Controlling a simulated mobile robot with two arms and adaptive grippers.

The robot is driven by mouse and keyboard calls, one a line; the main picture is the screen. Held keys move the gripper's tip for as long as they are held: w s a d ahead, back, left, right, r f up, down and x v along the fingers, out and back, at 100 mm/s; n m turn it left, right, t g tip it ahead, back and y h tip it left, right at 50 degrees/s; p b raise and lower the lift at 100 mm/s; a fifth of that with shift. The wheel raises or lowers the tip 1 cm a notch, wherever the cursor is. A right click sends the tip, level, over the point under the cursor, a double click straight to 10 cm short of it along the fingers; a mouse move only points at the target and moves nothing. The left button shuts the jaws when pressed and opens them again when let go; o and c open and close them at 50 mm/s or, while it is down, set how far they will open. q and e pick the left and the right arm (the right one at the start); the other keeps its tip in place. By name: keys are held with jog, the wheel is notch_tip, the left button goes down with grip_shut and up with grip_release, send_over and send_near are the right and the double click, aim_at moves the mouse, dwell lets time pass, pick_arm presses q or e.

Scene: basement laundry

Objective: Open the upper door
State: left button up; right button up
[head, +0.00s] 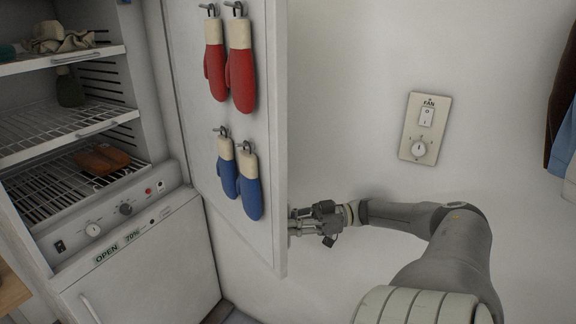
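The upper door (200,120) of a white cabinet stands swung wide open to the right, its inner face toward me. Red mittens (240,70) and blue mittens (249,190) hang on hooks on that face. The open compartment shows wire shelves (60,130). My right gripper (296,226) is just right of the door's free edge, near its lower part. Its fingertips are partly hidden by the edge, so I cannot tell whether they touch or grip the door. My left gripper is out of view.
The lower door (150,265), marked OPEN, is closed under a control panel (110,215) with knobs. A fan switch plate (425,127) is on the wall to the right. Clothes (563,110) hang at the far right. Wall between them is bare.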

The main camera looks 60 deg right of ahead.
jog(key=shift+o, duration=1.2)
jog(key=shift+r, duration=0.1)
